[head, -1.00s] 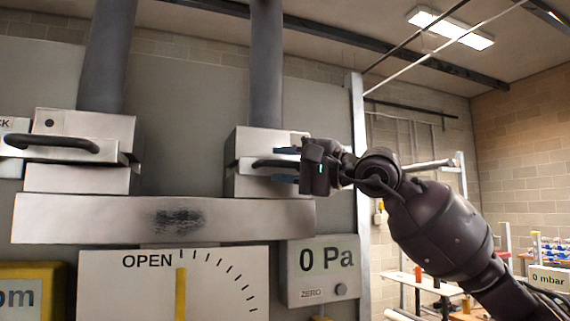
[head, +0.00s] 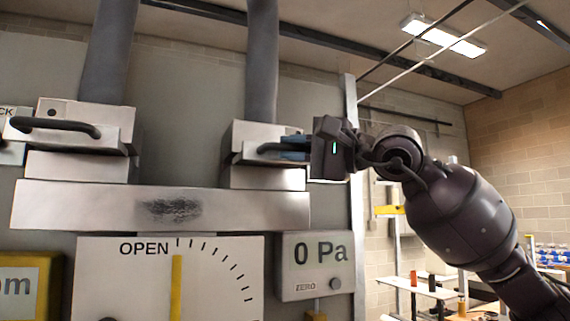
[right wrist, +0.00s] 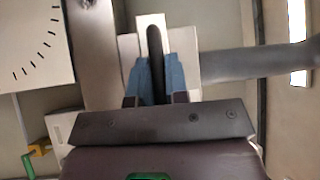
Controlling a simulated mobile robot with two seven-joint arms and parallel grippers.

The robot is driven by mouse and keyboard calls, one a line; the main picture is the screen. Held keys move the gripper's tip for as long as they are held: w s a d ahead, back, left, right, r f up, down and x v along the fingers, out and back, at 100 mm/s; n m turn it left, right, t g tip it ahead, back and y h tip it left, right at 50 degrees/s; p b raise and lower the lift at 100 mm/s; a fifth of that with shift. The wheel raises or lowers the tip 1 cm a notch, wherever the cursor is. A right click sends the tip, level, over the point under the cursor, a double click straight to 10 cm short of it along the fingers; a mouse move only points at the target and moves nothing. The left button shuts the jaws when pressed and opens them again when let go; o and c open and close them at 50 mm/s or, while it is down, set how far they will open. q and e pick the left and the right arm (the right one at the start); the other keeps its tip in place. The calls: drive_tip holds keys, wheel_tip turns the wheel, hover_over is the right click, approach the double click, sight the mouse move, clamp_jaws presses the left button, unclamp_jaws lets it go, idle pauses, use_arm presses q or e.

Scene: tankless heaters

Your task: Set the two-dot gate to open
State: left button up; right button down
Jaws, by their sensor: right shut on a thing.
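The right-hand gate (head: 248,133) is a pale metal block with a sliding plate under a grey pipe. Its dot marks do not show, so I cannot read which gate it is by dots. The black bar handle (head: 266,147) on its plate is held by my right gripper (head: 290,148). In the right wrist view, the blue fingers (right wrist: 155,80) lie on both sides of the black handle (right wrist: 155,48). The left-hand gate (head: 75,113) shows one dot at its upper left, and its black handle (head: 55,126) is free. My left gripper is out of view.
A metal beam (head: 240,208) runs under both gates. Below it are a dial marked OPEN (head: 135,280) with a yellow pointer (head: 176,287) and a display reading 0 Pa (head: 300,277). Grey pipes (head: 262,65) rise above. Open room lies right.

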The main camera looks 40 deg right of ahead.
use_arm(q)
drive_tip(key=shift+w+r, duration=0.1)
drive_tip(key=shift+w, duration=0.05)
use_arm(e)
drive_tip(key=shift+s, duration=0.25)
drive_tip(key=c, duration=1.2)
unclamp_jaws()
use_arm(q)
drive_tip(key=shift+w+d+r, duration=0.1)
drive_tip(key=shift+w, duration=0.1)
use_arm(e)
drive_tip(key=shift+o, duration=0.4)
